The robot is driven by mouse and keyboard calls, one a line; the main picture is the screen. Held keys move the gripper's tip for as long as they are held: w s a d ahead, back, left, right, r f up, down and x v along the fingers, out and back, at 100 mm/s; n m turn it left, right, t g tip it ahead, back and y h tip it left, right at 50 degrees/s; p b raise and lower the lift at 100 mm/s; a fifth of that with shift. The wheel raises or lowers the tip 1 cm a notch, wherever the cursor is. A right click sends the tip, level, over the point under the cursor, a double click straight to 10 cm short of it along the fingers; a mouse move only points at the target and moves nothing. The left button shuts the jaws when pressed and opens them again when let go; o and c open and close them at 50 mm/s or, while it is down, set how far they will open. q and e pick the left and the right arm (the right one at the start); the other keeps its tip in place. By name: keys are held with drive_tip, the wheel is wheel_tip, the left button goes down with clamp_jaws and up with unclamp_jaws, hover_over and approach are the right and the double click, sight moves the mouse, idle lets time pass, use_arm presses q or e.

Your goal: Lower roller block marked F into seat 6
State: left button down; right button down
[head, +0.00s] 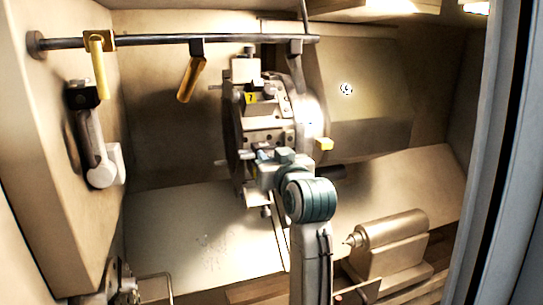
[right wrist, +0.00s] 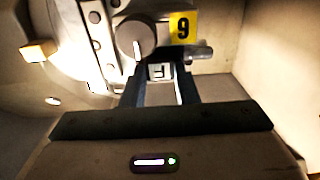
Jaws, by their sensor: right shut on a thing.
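My right gripper (right wrist: 160,88) is shut on a small grey block (right wrist: 158,71), which shows a dark letter that looks like F, partly hidden between the fingers. In the head view my right gripper (head: 262,162) is at the front of the tool turret (head: 264,137). In the right wrist view a yellow plate (right wrist: 183,27) reads 9, or 6 if seen upside down; I cannot tell which. It is just beyond the block, beside a round knob (right wrist: 136,38). Whether the block touches the seat is hidden. My left gripper is not in view.
Another yellow plate reading 7 (head: 251,98) is higher on the turret. A rail (head: 150,41) with hanging yellow handles (head: 191,78) crosses above. A grey arm (head: 95,143) is on the left wall. A tailstock (head: 390,243) with a pointed tip stands at lower right.

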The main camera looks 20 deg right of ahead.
drive_tip(key=shift+r, duration=0.1)
drive_tip(key=c, duration=1.2)
unclamp_jaws()
drive_tip(key=shift+s, duration=0.1)
drive_tip(key=shift+o, duration=0.7)
drive_tip(key=shift+s, duration=0.1)
drive_tip(key=shift+f, duration=0.2)
drive_tip(key=shift+s, duration=0.2)
drive_tip(key=s+b, duration=0.4)
drive_tip(key=s, duration=0.6)
drive_tip(key=shift+s+r+b, duration=0.15)
drive_tip(key=shift+s+b, duration=0.05)
drive_tip(key=shift+b, duration=0.1)
drive_tip(key=shift+d, duration=0.1)
